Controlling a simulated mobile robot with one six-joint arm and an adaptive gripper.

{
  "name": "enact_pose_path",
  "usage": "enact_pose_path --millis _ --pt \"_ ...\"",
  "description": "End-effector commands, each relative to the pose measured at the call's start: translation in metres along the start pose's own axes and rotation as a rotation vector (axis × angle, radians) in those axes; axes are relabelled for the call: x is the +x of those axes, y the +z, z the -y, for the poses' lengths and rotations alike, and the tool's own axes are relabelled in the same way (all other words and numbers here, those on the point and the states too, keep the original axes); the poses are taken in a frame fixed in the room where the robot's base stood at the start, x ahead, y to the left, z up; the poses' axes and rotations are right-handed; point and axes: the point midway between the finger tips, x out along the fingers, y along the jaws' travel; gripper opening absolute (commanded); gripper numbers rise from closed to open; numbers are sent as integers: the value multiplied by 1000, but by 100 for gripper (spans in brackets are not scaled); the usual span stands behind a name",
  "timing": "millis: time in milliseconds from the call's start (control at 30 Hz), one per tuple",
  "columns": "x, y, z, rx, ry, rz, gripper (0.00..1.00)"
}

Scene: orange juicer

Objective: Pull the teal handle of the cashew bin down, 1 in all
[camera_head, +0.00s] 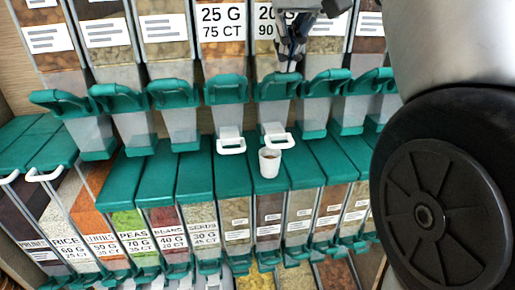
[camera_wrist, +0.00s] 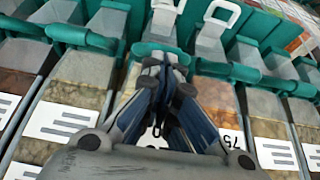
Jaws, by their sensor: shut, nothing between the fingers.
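A row of upper clear bins has teal handles at their lower fronts. No bin name reading cashew is legible. My gripper (camera_head: 291,66) is shut and empty, pointing down in front of the bin labelled 20 G. Its fingertips are just above that bin's teal handle (camera_head: 279,86). In the wrist view, my gripper (camera_wrist: 165,66) reaches to this teal handle (camera_wrist: 151,50), which it partly covers; I cannot tell whether they touch. The handle of the bin labelled 25 G (camera_head: 226,89) is immediately to the left.
Neighbouring teal handles (camera_head: 174,94) sit close on both sides. White loops (camera_head: 230,143) stick out below the chutes. Lower bins with teal lids (camera_head: 233,175) form a ledge under the row. My dark round arm joint covers the right of the head view.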

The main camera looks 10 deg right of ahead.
Motion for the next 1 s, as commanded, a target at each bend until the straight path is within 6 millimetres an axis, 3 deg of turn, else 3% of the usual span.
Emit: enact_pose_path --millis 1000 --pt "40 24 0 0 0 3 0"
